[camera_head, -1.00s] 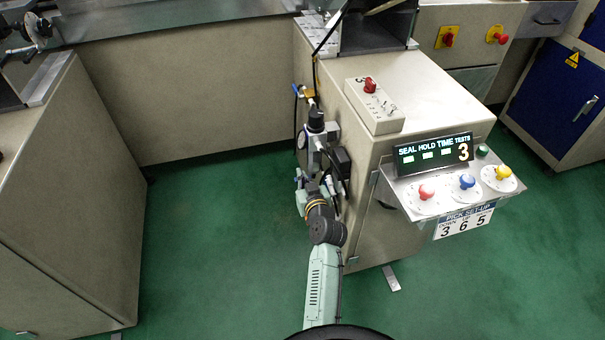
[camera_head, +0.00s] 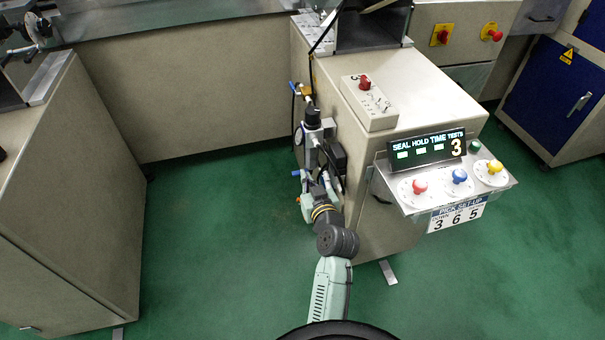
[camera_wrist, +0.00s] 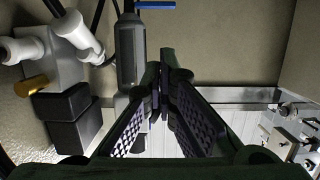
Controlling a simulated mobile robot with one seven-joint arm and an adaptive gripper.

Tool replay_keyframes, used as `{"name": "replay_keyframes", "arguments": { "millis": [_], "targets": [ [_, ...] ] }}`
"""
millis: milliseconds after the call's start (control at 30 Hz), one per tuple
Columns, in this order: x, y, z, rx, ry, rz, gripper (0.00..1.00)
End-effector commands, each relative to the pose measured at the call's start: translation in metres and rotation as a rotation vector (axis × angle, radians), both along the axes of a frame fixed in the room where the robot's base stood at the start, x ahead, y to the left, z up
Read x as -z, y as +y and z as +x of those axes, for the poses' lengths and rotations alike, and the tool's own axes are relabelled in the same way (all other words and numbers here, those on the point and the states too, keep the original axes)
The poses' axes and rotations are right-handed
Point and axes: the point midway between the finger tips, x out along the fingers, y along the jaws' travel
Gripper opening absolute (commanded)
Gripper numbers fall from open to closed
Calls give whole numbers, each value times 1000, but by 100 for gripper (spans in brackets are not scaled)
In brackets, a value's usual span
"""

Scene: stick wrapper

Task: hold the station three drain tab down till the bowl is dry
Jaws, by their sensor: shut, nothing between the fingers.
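My gripper (camera_wrist: 161,80) shows in the wrist view with its two dark fingers meeting at the tips, shut and empty. A grey cylinder (camera_wrist: 130,50), perhaps the bowl, stands just left of the fingertips. The finger tips overlap its edge in the picture; I cannot tell whether they touch it. No drain tab can be made out. In the head view my arm reaches to the valve and gauge assembly (camera_head: 313,135) on the machine's left side. My wrist hides its lower part there, and the fingers cannot be made out.
White fittings (camera_wrist: 78,30), dark blocks (camera_wrist: 72,120) and a blue lever (camera_wrist: 155,5) crowd the wrist view. The head view shows the machine cabinet (camera_head: 385,215), a lit display (camera_head: 428,149) reading 3, and coloured knobs (camera_head: 459,176). Green floor (camera_head: 215,240) lies open to the left.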

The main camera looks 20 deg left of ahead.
Motion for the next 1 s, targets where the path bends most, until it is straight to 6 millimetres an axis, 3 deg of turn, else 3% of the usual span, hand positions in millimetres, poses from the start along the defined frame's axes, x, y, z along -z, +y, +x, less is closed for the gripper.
{"name": "replay_keyframes", "arguments": {
  "millis": [200,767,867,967,1000],
  "targets": [
    [-5,-11,-16,1,-2,0,0],
    [-7,-12,-17,1,-3,1,0],
    [-20,-5,-14,-6,-27,8,0],
    [-57,17,-9,-23,-100,33,0],
    [-79,30,-8,-35,-141,50,0]
  ]
}}
